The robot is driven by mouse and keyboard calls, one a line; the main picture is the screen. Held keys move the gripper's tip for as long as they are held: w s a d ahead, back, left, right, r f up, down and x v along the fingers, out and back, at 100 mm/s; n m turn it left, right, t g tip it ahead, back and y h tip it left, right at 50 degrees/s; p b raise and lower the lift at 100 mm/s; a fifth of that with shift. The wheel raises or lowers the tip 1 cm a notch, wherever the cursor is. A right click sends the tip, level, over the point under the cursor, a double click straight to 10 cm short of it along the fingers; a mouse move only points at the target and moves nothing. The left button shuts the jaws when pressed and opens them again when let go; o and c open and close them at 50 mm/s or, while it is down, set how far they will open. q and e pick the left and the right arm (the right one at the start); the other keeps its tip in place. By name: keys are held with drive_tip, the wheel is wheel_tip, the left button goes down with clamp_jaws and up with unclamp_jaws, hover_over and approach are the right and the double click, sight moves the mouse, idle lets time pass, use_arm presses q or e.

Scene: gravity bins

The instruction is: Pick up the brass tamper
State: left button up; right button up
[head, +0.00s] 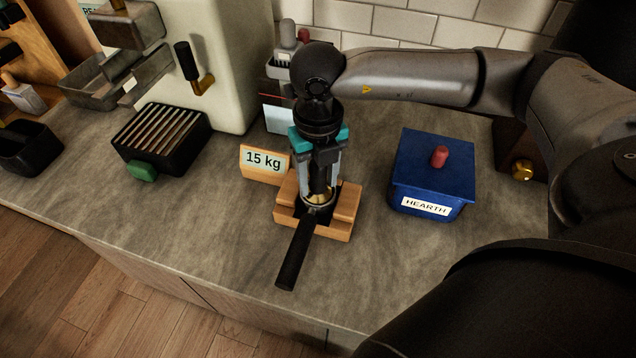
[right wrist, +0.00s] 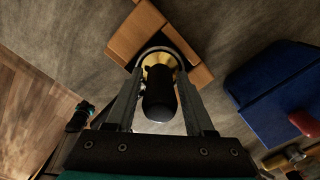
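The brass tamper has a dark handle and a brass base; it stands in a portafilter held by a wooden stand (head: 345,212). In the head view only a bit of its brass (head: 318,197) shows below the fingers. In the right wrist view the tamper's dark handle (right wrist: 160,97) points up between the fingers, above the brass base. My right gripper (head: 319,184) points down over the stand, fingers on both sides of the handle. It looks open, with narrow gaps beside the handle (right wrist: 160,88). The portafilter's black handle (head: 295,254) sticks out toward the front. My left gripper is not seen in the head view.
A "15 kg" sign (head: 264,161) stands just behind the stand's left side. A blue HEARTH box (head: 425,180) with a red knob is to the right. A black slatted box (head: 160,139) and a cream machine (head: 233,60) are left. The front counter is clear.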

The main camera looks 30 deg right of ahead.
clamp_jaws()
drive_tip(key=shift+r, duration=0.1)
idle(0.9)
